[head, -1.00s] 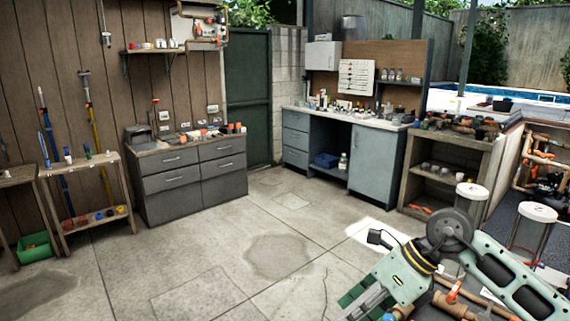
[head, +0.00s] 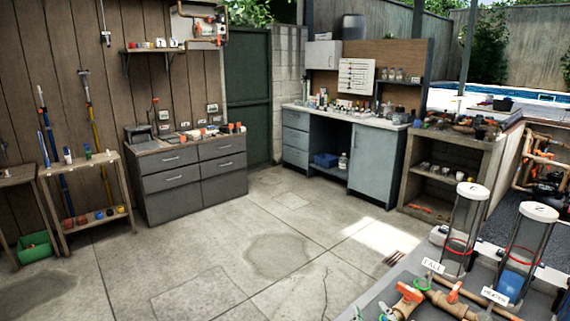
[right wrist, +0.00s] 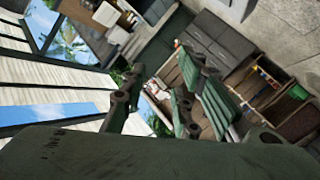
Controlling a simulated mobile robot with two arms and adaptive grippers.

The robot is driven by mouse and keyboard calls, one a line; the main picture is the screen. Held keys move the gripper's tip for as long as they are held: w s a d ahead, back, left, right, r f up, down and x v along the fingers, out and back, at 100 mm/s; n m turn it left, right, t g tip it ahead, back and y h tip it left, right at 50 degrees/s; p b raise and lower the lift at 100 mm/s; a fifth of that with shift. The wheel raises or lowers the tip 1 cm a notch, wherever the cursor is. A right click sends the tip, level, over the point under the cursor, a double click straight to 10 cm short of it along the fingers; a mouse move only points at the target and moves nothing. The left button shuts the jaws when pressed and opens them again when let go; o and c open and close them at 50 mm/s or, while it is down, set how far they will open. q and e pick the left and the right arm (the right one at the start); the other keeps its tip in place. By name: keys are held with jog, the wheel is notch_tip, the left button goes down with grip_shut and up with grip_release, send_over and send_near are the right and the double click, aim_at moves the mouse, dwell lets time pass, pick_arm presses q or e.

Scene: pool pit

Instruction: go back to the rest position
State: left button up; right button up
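My right gripper (right wrist: 164,72) shows only in the right wrist view. Its green fingers stand apart with background visible between them, so it looks open, and I see nothing held in it. The wrist body fills the bottom of that view. Neither arm shows in the head view now, and my left gripper is in no view.
A bench (head: 385,282) with orange-handled valves and two clear cylinders (head: 464,232) (head: 524,252) is close at lower right. Grey drawers (head: 190,178), a blue-grey workbench (head: 377,158) and a wooden shelf (head: 450,188) stand farther back. The concrete floor (head: 215,250) is clear.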

jog(key=s+d+f+m+g+h, duration=0.1)
jog(key=s+d+f+m+g, duration=0.25)
jog(key=s+f+g, duration=0.65)
jog(key=s+a+f+m+g, duration=0.1)
jog(key=s+f, duration=0.4)
jog(key=s, duration=0.3)
jog(key=s+a+f+m+g, duration=0.1)
jog(key=s+f+g, duration=0.1)
jog(key=s+f, duration=0.55)
notch_tip(320, 180, down, 24)
jog(key=s+r+g, duration=0.1)
jog(key=s, duration=0.1)
jog(key=s+d+f, duration=0.1)
jog(key=s+f, duration=0.7)
jog(key=s+d+f+g, duration=0.1)
jog(key=s+d+f, duration=0.1)
jog(key=s+f, duration=0.7)
jog(key=shift+s+d, duration=0.15)
jog(key=shift+d, duration=0.15)
jog(key=shift+n, duration=0.25)
